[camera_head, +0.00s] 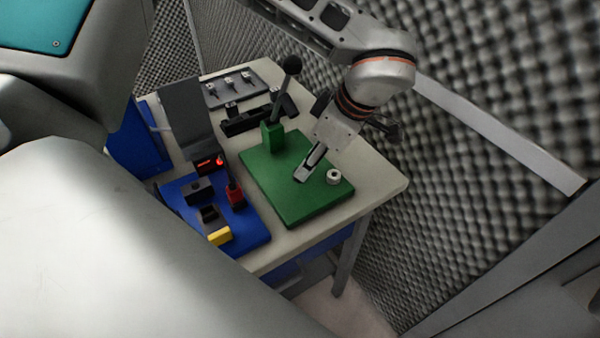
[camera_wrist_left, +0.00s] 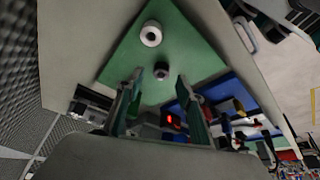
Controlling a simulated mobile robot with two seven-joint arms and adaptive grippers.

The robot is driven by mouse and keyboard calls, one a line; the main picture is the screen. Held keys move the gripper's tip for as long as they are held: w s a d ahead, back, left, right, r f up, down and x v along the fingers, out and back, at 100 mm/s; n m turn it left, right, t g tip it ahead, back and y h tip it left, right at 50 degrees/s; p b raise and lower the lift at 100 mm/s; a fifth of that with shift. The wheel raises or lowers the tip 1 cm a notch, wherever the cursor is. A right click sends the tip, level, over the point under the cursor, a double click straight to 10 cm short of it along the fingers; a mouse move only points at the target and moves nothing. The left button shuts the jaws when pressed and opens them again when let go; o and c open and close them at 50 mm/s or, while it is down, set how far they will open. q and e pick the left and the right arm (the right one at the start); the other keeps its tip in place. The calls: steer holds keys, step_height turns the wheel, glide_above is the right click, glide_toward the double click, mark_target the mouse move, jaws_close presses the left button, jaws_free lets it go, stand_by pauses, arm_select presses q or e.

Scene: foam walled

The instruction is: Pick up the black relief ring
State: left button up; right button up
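The black relief ring (camera_wrist_left: 161,70) lies on the green board (camera_wrist_left: 190,50) in the left wrist view, just beyond my left fingertips. A white ring (camera_wrist_left: 151,34) sits near it; it also shows in the head view (camera_head: 333,176). My left gripper (camera_wrist_left: 158,85) is open, with its two fingers apart and nothing visible between them. In the head view my left gripper (camera_head: 304,174) points down over the green board (camera_head: 300,208), beside the white ring. The black ring cannot be made out in the head view, probably hidden by the gripper. My right gripper is not in view.
A green press with a black-knobbed lever (camera_head: 290,66) stands at the board's back. A blue board (camera_head: 255,238) with black, red and yellow parts lies to its left. A grey tray (camera_head: 236,88) is at the back. Foam walls (camera_head: 470,160) enclose the table (camera_head: 385,185).

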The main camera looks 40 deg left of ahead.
arm_select(q)
steer(key=x, duration=0.3)
steer(key=shift+s+f, duration=0.1)
steer(key=shift+f, duration=0.2)
steer(key=c, duration=0.9)
steer(key=shift+r, duration=0.15)
